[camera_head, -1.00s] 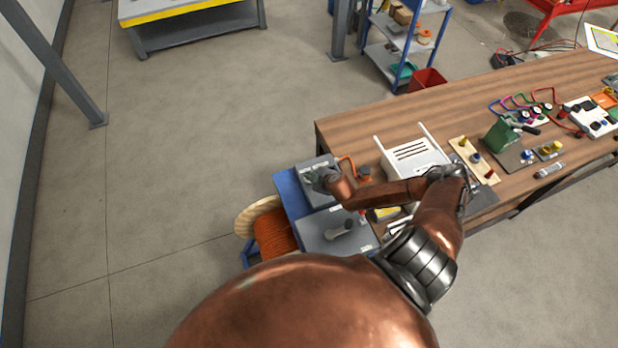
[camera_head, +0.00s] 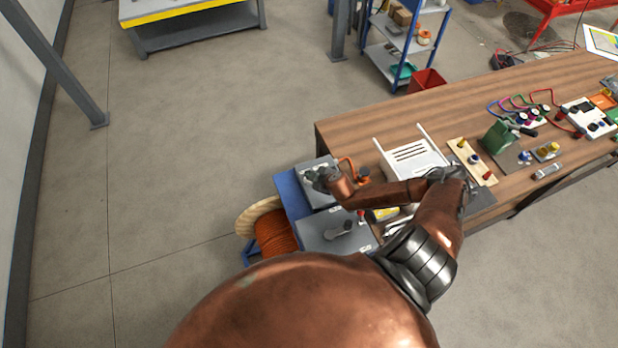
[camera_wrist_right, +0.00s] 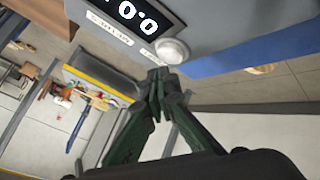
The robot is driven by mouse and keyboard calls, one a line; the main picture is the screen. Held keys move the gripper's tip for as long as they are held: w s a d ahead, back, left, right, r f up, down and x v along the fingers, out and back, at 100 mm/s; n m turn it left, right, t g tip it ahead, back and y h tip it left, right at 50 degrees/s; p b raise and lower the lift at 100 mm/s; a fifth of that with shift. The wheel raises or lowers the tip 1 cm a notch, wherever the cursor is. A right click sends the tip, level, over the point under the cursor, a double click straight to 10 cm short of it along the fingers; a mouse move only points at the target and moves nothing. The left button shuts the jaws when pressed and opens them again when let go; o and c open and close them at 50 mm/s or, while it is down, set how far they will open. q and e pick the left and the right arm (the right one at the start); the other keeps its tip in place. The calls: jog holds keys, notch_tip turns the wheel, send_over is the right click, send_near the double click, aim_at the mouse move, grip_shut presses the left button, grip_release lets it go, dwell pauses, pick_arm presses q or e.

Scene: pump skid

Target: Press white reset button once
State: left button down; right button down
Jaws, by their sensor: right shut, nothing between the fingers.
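The white round reset button (camera_wrist_right: 172,50) sits on the edge of a grey panel, beside a black display (camera_wrist_right: 132,15) with white digits, in the right wrist view. My right gripper (camera_wrist_right: 158,74) is shut and empty, with its dark green fingertips close to the button. Whether they touch it I cannot tell. In the head view the right gripper (camera_head: 318,177) is over a grey box (camera_head: 314,163) on a blue stand, and hides part of it. The button cannot be made out there. My left gripper is not in view.
A second grey box with a dark handle (camera_head: 340,229) stands just in front. An orange cable reel (camera_head: 272,230) is to the left. A wooden workbench (camera_head: 370,128) with a white tray (camera_head: 412,158) and several fittings is to the right. The floor at left is clear.

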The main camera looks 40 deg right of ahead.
notch_tip(320, 180, up, 5)
jog(key=p, duration=0.5)
jog(key=shift+r, duration=0.1)
dwell(0.3)
dwell(0.5)
